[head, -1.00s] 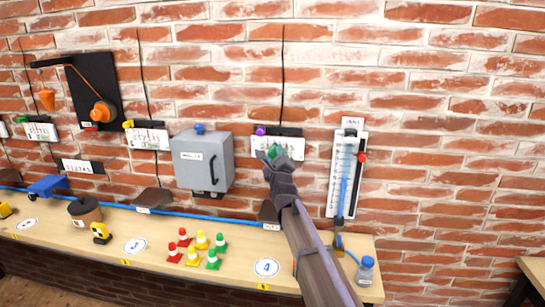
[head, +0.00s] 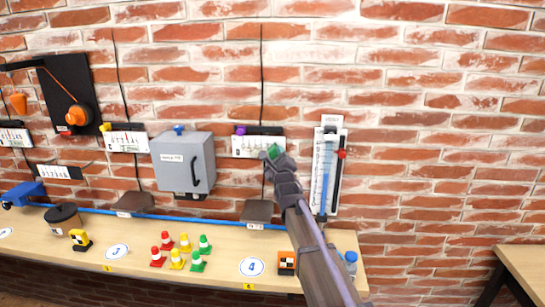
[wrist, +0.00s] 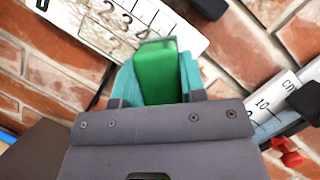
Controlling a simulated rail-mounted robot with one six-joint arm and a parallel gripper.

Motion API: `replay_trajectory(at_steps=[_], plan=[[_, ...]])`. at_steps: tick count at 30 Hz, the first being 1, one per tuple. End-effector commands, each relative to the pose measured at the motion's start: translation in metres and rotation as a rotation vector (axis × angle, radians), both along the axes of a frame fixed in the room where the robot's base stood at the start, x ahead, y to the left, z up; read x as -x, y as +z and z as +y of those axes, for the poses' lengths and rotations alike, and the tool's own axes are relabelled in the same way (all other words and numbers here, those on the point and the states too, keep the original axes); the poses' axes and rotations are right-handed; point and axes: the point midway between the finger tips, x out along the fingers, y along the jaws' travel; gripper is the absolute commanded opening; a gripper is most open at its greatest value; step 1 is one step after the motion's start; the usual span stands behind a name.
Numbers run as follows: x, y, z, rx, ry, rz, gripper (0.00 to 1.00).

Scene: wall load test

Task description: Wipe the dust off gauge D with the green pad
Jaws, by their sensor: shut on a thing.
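My gripper (head: 272,155) is shut on the green pad (head: 276,151), whose long green block fills the space between the teal fingers in the wrist view (wrist: 157,75). A white gauge with a purple knob (head: 245,146) is on the brick wall just behind and left of the gripper tip. I cannot read its letter. In the wrist view the white scale plate (wrist: 125,25) shows digits 2, 3, 4 and brownish specks around them. The pad's far end overlaps the plate's lower right part. I cannot tell whether it touches. The pad hides part of the plate.
A tall tube gauge with a red knob (head: 325,175) is right of my arm. A grey box (head: 184,162) is on the wall to the left. Small cones (head: 180,252), an orange-black block (head: 287,263) and a bottle (head: 351,262) stand on the bench (head: 215,265).

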Motion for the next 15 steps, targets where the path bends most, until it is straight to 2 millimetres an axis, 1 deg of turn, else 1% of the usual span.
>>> replay_trajectory(at_steps=[4,12,15], plan=[[0.000,0.000,0.003,0.001,0.000,0.000,0.00],[-0.003,0.000,0.031,-0.001,0.001,-0.001,0.00],[-0.003,0.000,0.035,-0.001,0.000,0.000,0.00]])
